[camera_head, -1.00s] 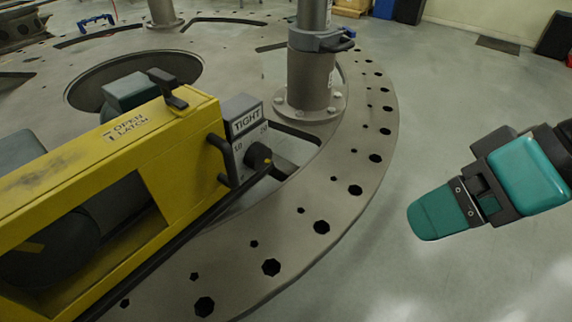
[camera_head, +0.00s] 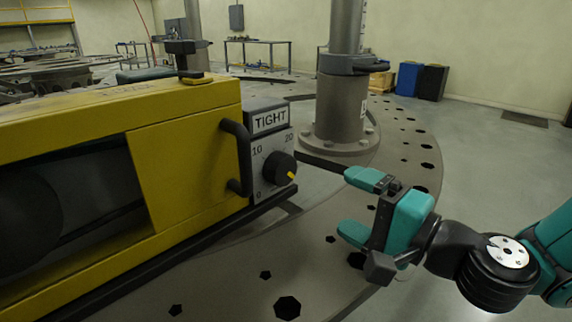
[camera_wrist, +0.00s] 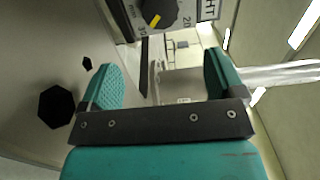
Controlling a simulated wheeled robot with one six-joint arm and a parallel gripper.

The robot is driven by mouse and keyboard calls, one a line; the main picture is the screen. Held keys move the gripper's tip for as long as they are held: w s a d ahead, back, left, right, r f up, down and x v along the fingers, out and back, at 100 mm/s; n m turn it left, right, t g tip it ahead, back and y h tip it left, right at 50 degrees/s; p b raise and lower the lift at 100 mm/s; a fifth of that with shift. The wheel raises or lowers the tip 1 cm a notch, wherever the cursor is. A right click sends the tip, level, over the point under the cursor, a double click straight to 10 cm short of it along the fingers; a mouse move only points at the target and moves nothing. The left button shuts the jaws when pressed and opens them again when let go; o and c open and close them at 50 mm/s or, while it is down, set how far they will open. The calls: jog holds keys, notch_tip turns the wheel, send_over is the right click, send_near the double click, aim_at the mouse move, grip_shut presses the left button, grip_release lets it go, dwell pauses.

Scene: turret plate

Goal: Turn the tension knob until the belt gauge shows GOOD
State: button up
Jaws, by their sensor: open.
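The tension knob (camera_head: 280,168) is a round black knob with a yellow pointer mark, on the grey gauge box at the right end of the yellow machine. Its pointer aims to the lower right. Numbers such as 10 and 20 stand around it. The belt gauge (camera_head: 269,120) above it reads TIGHT. The knob also shows at the top of the wrist view (camera_wrist: 158,12), with part of the gauge label (camera_wrist: 208,9). My gripper (camera_head: 358,206) is open and empty, to the right of the knob and apart from it. Both fingers show in the wrist view (camera_wrist: 160,85).
The yellow housing (camera_head: 190,160) with a black handle (camera_head: 237,158) is left of the knob. A grey post (camera_head: 341,110) on a bolted flange stands behind. The round plate (camera_head: 240,290) with holes lies below. Clear floor is at the right.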

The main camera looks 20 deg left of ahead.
aim_at(286, 172)
jog(key=p+x, duration=0.6)
jog(key=x, duration=0.8)
jog(key=shift+a, duration=0.1)
jog(key=c, duration=0.9)
